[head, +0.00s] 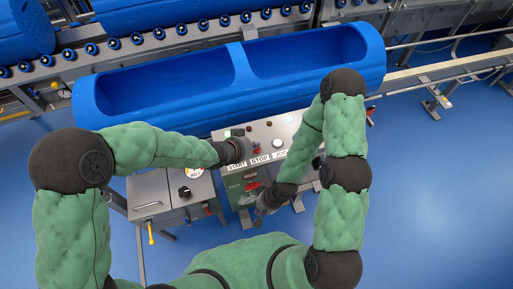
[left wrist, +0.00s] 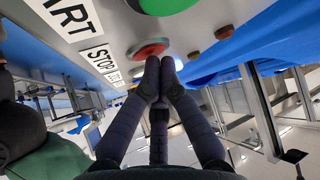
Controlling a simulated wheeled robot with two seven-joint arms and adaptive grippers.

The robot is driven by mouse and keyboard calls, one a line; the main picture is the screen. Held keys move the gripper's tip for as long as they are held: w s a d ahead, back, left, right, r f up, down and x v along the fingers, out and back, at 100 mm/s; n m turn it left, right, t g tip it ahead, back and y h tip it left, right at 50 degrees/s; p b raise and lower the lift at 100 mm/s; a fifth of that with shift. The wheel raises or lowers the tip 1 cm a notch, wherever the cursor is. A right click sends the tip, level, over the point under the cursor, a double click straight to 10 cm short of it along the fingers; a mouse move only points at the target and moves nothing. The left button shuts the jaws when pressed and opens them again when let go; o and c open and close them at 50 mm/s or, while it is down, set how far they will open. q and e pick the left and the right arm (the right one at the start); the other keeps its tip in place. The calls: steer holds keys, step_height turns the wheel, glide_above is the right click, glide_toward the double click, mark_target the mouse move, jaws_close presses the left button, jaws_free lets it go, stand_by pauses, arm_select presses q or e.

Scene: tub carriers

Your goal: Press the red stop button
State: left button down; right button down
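The red stop button (left wrist: 148,49) is a round red cap in a metal ring on the control panel, beside the STOP label (left wrist: 99,58). My left gripper (left wrist: 160,62) has its dark fingers closed together with nothing between them. Its fingertips are right by the edge of the red button; I cannot tell whether they touch. In the head view my left gripper (head: 243,149) is over the panel above the START label (head: 237,166) and hides part of the buttons. My right gripper (head: 264,203) hangs low in front of the panel; its fingers are too small to read.
A green button (left wrist: 166,4) is close to the red one. A white button (head: 278,143) lies right of STOP on the panel. A blue tub carrier (head: 235,105) lies behind the panel, with a roller conveyor (head: 150,42) beyond. Blue floor (head: 440,190) is free at right.

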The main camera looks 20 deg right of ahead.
stand_by(0.6)
arm_select(q)
steer(key=shift+r+p, duration=0.45)
step_height(320, 180, up, 6)
steer(key=p, duration=0.5)
stand_by(0.4)
stand_by(0.6)
